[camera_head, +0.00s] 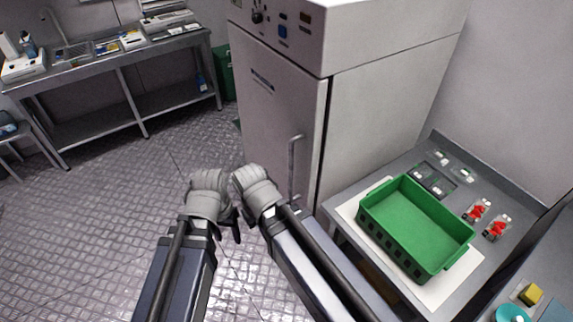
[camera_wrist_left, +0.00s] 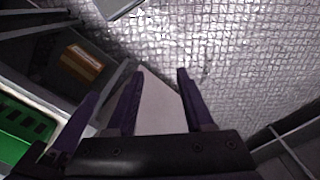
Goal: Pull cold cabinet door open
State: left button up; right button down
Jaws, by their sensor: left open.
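The cold cabinet (camera_head: 390,90) is a tall pale grey unit, and its front door (camera_head: 265,110) looks shut. A vertical bar handle (camera_head: 293,165) is on the door's right side, low down. My left gripper (camera_head: 234,226) is left of and below the handle, apart from it, with dark fingers partly hidden by its wrist. In the left wrist view the left gripper (camera_wrist_left: 162,85) is open, with a pale flat surface (camera_wrist_left: 160,108) showing between its fingers; I cannot tell what that is. My right wrist is just left of the handle and hides its own gripper's jaws.
A grey counter (camera_head: 335,222) at right holds a green crate (camera_head: 385,240) on a white sheet, and red berry packs (camera_head: 497,228). A workbench (camera_head: 165,45) with equipment stands at the back left. The tiled floor (camera_head: 110,180) left of the cabinet door is clear.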

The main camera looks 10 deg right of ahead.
pick_arm(q)
jog(key=w+d+f+m+t+h+b, duration=0.1)
jog(key=w+d+f+h+b, duration=0.1)
jog(key=f+b, duration=0.3)
jog(key=w+d+f+m+h+b, duration=0.1)
jog(key=w+d+f+h+b, duration=0.1)
jog(key=w+f+b, duration=0.3)
jog(key=m+t+h+b, duration=0.5)
jog(key=t+h+b, duration=0.3)
jog(key=h+b, duration=0.25)
send_near(291, 164)
notch_tip(291, 164, down, 2)
jog(key=w+d, duration=0.2)
jog(key=shift+w+d+r+h, duration=0.1)
jog(key=shift+r+h, duration=0.15)
jog(key=shift+h, duration=0.1)
pick_arm(e)
notch_tip(291, 164, down, 23)
pick_arm(q)
jog(key=shift+x, duration=3.85)
jog(key=shift+c, duration=0.2)
grip_shut()
